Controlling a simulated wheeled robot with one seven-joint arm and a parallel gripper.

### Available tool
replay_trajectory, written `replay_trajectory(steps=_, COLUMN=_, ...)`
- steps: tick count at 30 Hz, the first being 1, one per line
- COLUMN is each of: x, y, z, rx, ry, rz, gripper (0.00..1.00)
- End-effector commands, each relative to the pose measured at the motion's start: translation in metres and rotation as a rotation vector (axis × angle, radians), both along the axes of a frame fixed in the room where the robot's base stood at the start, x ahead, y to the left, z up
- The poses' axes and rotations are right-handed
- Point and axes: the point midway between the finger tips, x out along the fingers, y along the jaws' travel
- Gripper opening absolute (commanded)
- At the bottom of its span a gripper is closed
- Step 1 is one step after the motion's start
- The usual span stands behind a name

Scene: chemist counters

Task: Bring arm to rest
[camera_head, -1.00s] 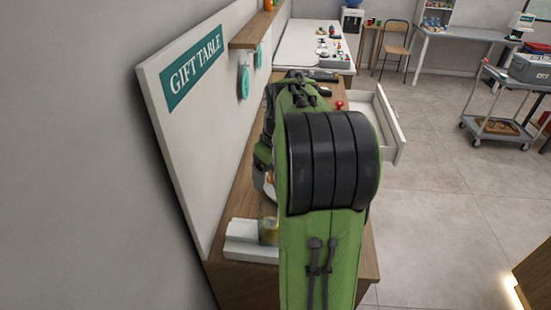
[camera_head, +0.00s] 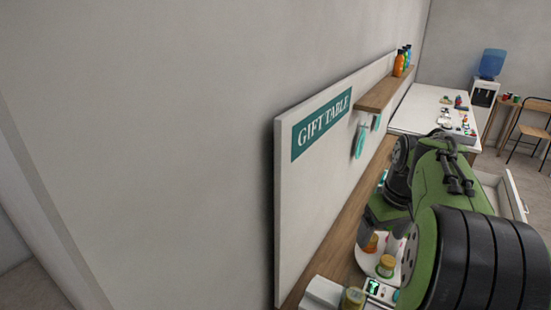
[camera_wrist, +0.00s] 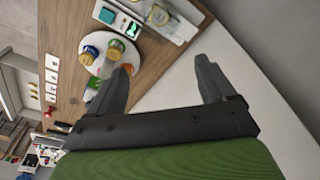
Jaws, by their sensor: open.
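My gripper (camera_wrist: 165,92) shows in the wrist view with its two dark fingers spread apart and nothing between them. It is above the wooden gift table (camera_wrist: 65,60), close to the white back panel (camera_wrist: 240,95). In the head view my green and black arm fills the lower right and reaches over the table (camera_head: 345,240), beside the panel (camera_head: 300,220) marked GIFT TABLE. The fingertips cannot be made out in the head view.
A round white tray (camera_head: 367,262) with jars (camera_head: 386,266) lies below the arm. A yellow-lidded jar (camera_head: 353,298) stands near the table's front. A wooden shelf (camera_head: 385,92) juts from the panel. An open drawer (camera_head: 512,195) sticks out at the right.

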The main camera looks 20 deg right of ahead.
Motion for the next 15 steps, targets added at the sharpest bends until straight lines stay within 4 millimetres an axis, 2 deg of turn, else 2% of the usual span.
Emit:
replay_trajectory(steps=2, x=0.000, y=0.002, z=0.001, rx=-0.002, ry=-0.002, rz=0.002, gripper=0.83)
replay_trajectory(steps=5, x=0.000, y=0.030, z=0.009, rx=-0.014, ry=-0.026, rz=0.018, gripper=0.83)
replay_trajectory(steps=8, x=-0.012, y=0.090, z=0.023, rx=-0.035, ry=-0.084, rz=0.046, gripper=0.83)
replay_trajectory(steps=9, x=-0.022, y=0.116, z=0.026, rx=-0.042, ry=-0.116, rz=0.058, gripper=0.83)
replay_trajectory(steps=12, x=-0.056, y=0.171, z=0.024, rx=-0.049, ry=-0.194, rz=0.087, gripper=0.83)
replay_trajectory(steps=15, x=-0.093, y=0.207, z=0.011, rx=-0.042, ry=-0.269, rz=0.111, gripper=0.83)
